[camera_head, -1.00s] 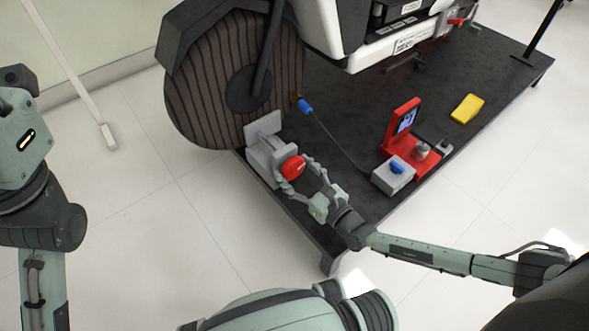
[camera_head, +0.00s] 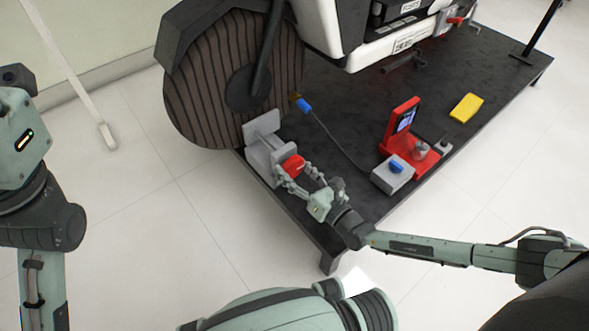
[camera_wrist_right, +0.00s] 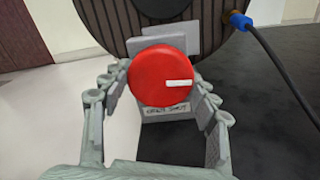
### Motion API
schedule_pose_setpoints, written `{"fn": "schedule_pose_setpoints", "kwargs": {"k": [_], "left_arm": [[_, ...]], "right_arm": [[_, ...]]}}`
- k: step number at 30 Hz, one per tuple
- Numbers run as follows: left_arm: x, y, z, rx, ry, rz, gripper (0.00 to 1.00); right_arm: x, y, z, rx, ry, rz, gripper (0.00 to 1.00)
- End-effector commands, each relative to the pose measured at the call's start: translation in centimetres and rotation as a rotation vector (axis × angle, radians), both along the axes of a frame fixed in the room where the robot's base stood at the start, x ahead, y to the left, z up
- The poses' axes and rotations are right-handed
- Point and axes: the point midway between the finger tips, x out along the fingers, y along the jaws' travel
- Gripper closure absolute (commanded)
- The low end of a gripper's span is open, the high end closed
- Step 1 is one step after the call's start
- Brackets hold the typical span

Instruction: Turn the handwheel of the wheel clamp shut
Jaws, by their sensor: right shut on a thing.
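The wheel clamp (camera_head: 262,155) is a grey block with an upright plate, at the platform's near left corner beside the large ribbed wheel (camera_head: 225,85). Its red round handwheel (camera_head: 293,166) faces my right gripper (camera_head: 292,178). In the right wrist view the handwheel (camera_wrist_right: 161,77) fills the space between the fingers, and its white mark points right. A label that seems to read "OPEN SHUT" (camera_wrist_right: 167,110) sits below it. My right gripper is shut on the handwheel, one finger on each side. My left arm shows at the left edge, but its gripper is out of view.
A blue plug (camera_head: 305,105) by the wheel has a dark cable running to a grey box with a blue knob (camera_head: 393,174). A red stand with a screen (camera_head: 405,130) and a yellow block (camera_head: 467,108) stand farther right on the dark platform (camera_head: 350,100).

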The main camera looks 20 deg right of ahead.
Motion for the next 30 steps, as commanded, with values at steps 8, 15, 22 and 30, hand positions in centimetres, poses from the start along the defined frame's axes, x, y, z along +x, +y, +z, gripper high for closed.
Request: {"fn": "schedule_pose_setpoints", "kwargs": {"k": [8,15,22,30], "left_arm": [[0.01,0.00,-0.02,0.000,0.001,0.000,0.60],[0.02,0.00,-0.03,0.000,0.001,0.000,0.60],[0.04,0.00,-0.04,0.000,0.001,0.000,0.60],[0.05,0.00,-0.05,0.001,0.002,0.001,0.60]], "right_arm": [[0.21,0.07,0.20,0.248,0.088,0.000,0.69],[0.18,0.14,0.23,0.462,0.166,0.000,0.69],[0.21,0.20,0.32,0.668,0.239,0.000,0.69],[0.23,0.18,0.40,0.909,0.327,0.000,0.69]]}}
